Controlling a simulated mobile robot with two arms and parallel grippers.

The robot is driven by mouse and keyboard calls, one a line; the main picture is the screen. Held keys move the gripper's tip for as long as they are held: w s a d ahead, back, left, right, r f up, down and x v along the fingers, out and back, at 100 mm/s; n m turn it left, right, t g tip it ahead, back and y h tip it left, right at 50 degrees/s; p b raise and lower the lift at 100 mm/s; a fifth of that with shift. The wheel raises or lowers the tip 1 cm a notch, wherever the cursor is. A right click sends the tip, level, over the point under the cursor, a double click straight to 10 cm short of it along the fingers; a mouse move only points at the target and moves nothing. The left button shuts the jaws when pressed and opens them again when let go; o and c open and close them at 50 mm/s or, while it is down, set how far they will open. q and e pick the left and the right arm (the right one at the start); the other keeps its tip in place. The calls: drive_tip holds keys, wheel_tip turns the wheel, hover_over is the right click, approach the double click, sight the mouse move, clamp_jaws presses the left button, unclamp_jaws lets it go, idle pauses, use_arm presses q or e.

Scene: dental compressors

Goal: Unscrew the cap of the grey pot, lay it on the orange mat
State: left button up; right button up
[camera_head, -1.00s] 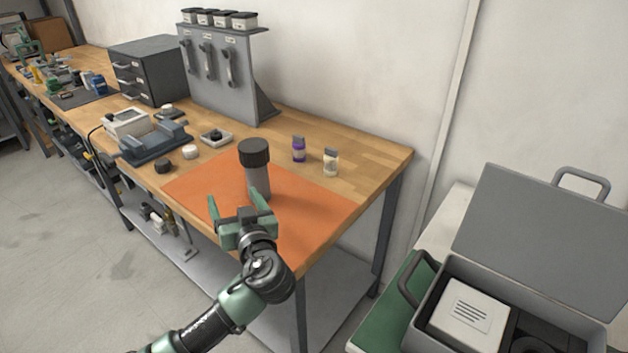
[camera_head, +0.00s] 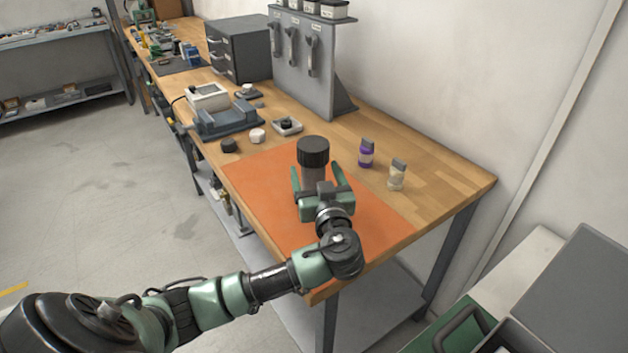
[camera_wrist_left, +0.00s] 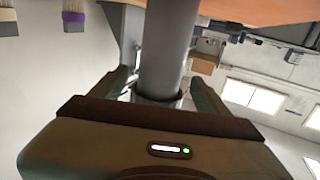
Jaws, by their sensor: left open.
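The grey pot (camera_head: 312,177) stands upright on the orange mat (camera_head: 262,182), with its wide black ridged cap (camera_head: 313,151) on top. My left gripper (camera_head: 319,176) is open, its two green fingers on either side of the pot's body below the cap. In the left wrist view the grey pot body (camera_wrist_left: 163,55) runs between the open fingers (camera_wrist_left: 160,85), and I see gaps beside it. The pot's lower part is hidden behind the gripper in the head view. My right gripper is out of view.
The mat's front and left areas are bare.

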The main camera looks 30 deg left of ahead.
use_arm(q)
drive_tip(key=shift+x, duration=1.5)
clamp_jaws()
drive_tip(key=shift+r, duration=0.1)
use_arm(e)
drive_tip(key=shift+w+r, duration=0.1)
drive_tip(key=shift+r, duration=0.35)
